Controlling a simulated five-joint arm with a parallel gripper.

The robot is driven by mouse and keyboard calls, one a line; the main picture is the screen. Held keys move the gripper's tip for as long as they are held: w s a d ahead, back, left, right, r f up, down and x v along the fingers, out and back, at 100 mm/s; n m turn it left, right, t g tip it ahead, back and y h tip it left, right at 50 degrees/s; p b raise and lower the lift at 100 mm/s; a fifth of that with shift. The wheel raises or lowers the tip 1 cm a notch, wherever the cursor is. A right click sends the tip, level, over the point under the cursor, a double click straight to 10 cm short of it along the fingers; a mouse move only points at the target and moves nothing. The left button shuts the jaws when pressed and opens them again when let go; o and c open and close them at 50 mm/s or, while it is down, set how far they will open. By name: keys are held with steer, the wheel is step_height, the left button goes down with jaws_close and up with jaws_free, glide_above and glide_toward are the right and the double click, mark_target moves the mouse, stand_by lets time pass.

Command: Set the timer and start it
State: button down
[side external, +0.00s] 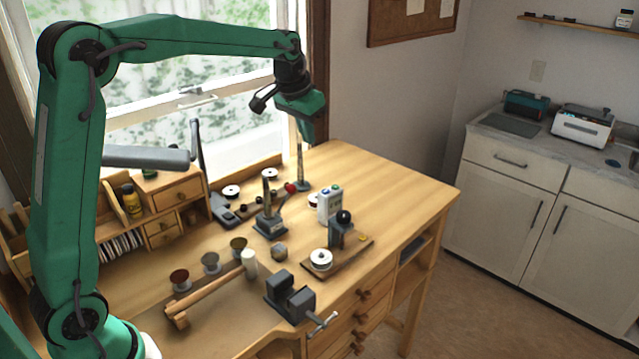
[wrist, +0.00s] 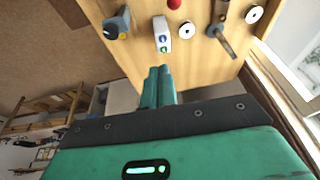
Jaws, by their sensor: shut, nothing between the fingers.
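A small white box (side external: 329,203) with a green and a blue button on top stands upright on the workbench; it looks like the timer. It also shows in the wrist view (wrist: 160,34), beyond my fingertips. Just in front of it is a grey block with a dark round knob (side external: 343,217), seen at upper left in the wrist view (wrist: 112,32). My green gripper (side external: 307,141) is high above the back of the bench, pointing down, shut and empty. Its fingers (wrist: 159,70) are together and apart from the box. Any dial markings are too small to read.
The wooden workbench (side external: 405,190) is clear at its right. A grey vise (side external: 290,297), spools and a wooden mallet (side external: 210,295) lie at the front and left. A red ball-like thing (side external: 291,187) and upright tool stands are behind the box. The window is close behind.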

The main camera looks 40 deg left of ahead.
steer(key=shift+w+a+f, duration=0.2)
steer(key=shift+w+f, duration=0.2)
steer(key=shift+w, duration=0.2)
steer(key=shift+w+a+f, duration=0.2)
steer(key=shift+w+f, duration=0.2)
steer(key=shift+w, duration=0.25)
steer(key=shift+w+a+f, duration=0.2)
steer(key=shift+w+f, duration=0.2)
steer(key=shift+w, duration=0.2)
steer(key=shift+f, duration=0.1)
glide_above(326, 191)
steer(key=f, duration=0.7)
steer(key=s+f, duration=0.1)
steer(key=f, duration=0.3)
steer(key=shift+f, duration=1.2)
